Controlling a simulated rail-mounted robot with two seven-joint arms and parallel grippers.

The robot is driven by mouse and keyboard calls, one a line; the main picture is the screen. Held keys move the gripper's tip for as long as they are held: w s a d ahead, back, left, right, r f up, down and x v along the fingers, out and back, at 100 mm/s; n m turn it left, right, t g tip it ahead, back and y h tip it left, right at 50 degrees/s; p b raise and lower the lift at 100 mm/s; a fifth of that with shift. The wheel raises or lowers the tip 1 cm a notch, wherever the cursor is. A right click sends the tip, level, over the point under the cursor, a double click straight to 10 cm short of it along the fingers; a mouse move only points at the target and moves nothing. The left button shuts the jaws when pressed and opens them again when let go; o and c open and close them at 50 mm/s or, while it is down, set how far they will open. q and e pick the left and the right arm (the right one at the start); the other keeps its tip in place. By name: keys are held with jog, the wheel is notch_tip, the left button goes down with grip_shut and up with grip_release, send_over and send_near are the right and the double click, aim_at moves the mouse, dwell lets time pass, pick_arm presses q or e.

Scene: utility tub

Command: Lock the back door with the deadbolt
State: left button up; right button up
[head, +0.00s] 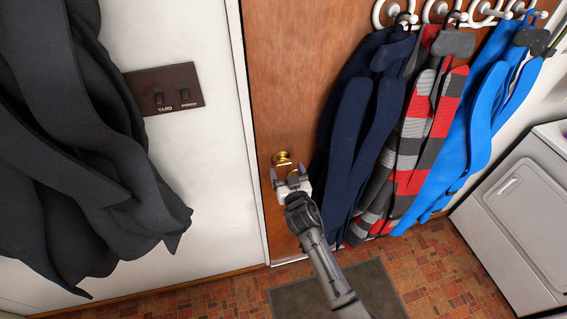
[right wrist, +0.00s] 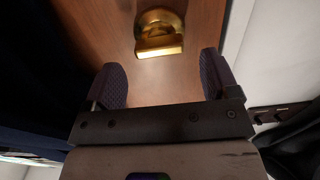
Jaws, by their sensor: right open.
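The back door (head: 290,80) is brown wood and looks closed against its white frame. A brass fitting (head: 281,157) sits near the door's left edge, partly hidden by my right gripper (head: 288,175). In the right wrist view, a round brass plate with a flat, bar-like thumb-turn, apparently the deadbolt (right wrist: 160,35), lies just beyond the fingertips. My right gripper (right wrist: 162,75) is open and empty, its two purple-grey fingers apart, with the thumb-turn roughly centred ahead of the gap. The fingers do not appear to touch it. My left gripper is not in view.
Navy, red-grey striped and blue garments (head: 365,120) hang from white hooks close right of my right gripper. A dark garment (head: 75,150) hangs at left. A brown switch plate (head: 165,90) is on the white wall. A grey mat (head: 340,290) and a white appliance (head: 525,210) are below.

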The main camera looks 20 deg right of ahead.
aim_at(284, 165)
jog(key=shift+w+d+b, duration=0.2)
jog(key=shift+w+b, duration=0.1)
jog(key=shift+w, duration=1.85)
jog(key=shift+c, duration=1.3)
jog(key=c, duration=0.7)
jog(key=shift+o, duration=0.2)
